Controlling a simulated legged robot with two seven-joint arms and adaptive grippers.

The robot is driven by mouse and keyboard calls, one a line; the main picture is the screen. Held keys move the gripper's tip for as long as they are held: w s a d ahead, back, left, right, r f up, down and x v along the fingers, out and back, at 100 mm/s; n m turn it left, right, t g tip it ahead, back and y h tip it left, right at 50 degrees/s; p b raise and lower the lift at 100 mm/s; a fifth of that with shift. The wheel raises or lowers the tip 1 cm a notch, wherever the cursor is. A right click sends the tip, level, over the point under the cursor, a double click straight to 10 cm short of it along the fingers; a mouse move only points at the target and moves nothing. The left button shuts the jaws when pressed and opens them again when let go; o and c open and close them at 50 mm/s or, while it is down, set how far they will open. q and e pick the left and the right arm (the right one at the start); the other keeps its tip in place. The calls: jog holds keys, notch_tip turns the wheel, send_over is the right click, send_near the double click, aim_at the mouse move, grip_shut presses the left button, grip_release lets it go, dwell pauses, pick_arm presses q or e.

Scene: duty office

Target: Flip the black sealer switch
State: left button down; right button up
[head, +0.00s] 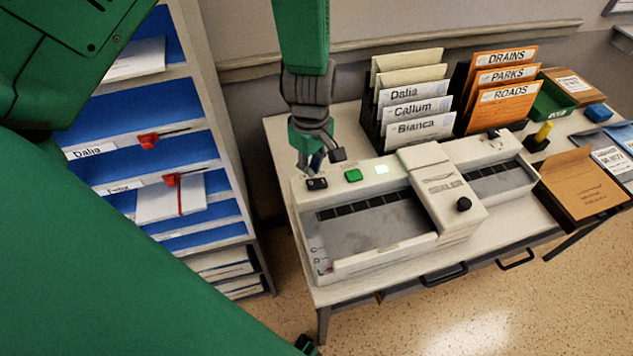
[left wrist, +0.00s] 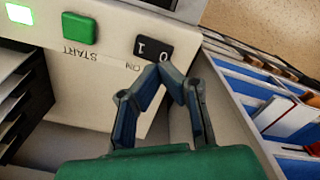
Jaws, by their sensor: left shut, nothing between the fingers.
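The black sealer switch (head: 317,184), marked 0 and 1, sits on the left end of the sealer's top panel. It also shows in the left wrist view (left wrist: 154,46). The sealer (head: 440,185) is a long pale machine on the table. A green START button (head: 353,175) and a lit green light (head: 381,169) are right of the switch. My left gripper (head: 318,160) is shut and empty, pointing down. In the left wrist view its fingertips (left wrist: 163,68) meet at the switch's near edge; I cannot tell whether they touch it. My right gripper is not in view.
A blue shelf rack (head: 150,105) with red-tagged slots stands left of the table (head: 330,293). Envelope holders with names (head: 410,113) and orange folders (head: 505,95) stand behind the sealer. A brown envelope (head: 582,182) and a yellow-handled stamp (head: 542,133) lie to the right.

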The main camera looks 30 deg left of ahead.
aim_at(313, 183)
pick_arm(q)
jog(key=shift+d+f, duration=0.15)
jog(key=shift+d, duration=0.1)
jog(key=shift+a+f+b, duration=0.2)
jog(key=shift+f+b, duration=0.1)
jog(key=shift+f, duration=0.15)
jog(key=shift+d+f, duration=0.1)
jog(key=shift+f, duration=0.2)
jog(key=shift+f+b, duration=0.6)
jog(key=shift+f, duration=0.25)
dwell(0.6)
jog(key=shift+r, duration=0.1)
notch_tip(313, 183, up, 7)
jog(key=p, duration=0.7)
dwell(0.3)
